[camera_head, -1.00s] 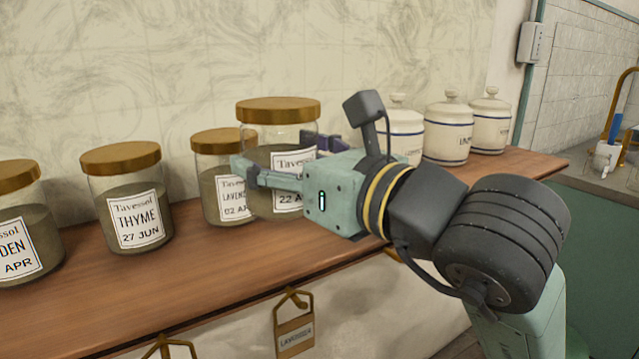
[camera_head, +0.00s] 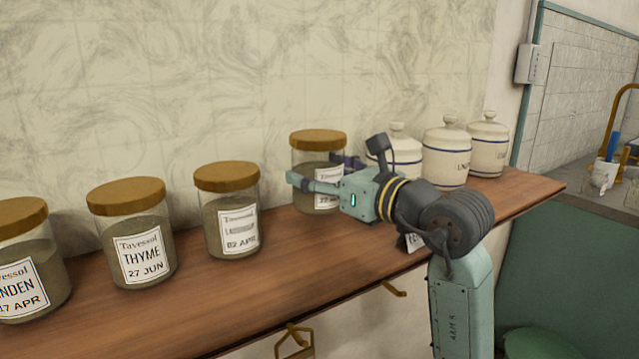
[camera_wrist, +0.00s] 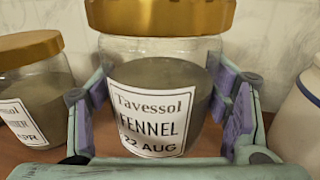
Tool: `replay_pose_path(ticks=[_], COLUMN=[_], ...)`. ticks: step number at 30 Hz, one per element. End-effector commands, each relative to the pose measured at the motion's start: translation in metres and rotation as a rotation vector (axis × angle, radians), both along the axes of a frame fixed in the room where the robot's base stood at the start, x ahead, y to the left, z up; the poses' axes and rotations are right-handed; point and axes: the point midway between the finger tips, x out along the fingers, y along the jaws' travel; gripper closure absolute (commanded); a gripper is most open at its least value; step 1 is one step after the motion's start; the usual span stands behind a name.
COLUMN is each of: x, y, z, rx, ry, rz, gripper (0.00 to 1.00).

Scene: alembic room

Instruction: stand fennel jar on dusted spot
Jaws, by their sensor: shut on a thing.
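The fennel jar (camera_head: 318,142) is glass with a gold lid and grey-brown contents. Its label reads FENNEL, 22 AUG in the wrist view (camera_wrist: 155,118). My gripper (camera_head: 314,169) is shut around the jar's body from both sides; its fingers also show in the wrist view (camera_wrist: 160,115). The jar is upright at the back of the wooden shelf, between the lavender jar and the white canisters. I cannot tell whether its base touches the wood. No dusted spot can be made out; the jar and my arm hide part of the shelf there.
The lavender jar (camera_head: 230,215), thyme jar (camera_head: 134,240) and linden jar (camera_head: 30,265) stand to the left on the shelf (camera_head: 190,305). White canisters (camera_head: 447,155) stand close on the right. Brass hooks (camera_head: 296,340) hang below.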

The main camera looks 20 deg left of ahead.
Motion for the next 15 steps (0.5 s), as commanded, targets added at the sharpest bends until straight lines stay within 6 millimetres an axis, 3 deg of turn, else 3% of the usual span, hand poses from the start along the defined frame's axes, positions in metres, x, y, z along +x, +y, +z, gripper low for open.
replay_pose_path(ticks=[6,15], x=[0.0,-0.001], y=[0.0,0.0], z=[-0.023,-0.026], rx=[0.003,0.002], ry=[0.002,-0.001], rz=[0.0,-0.001], gripper=[0.7,0.7])
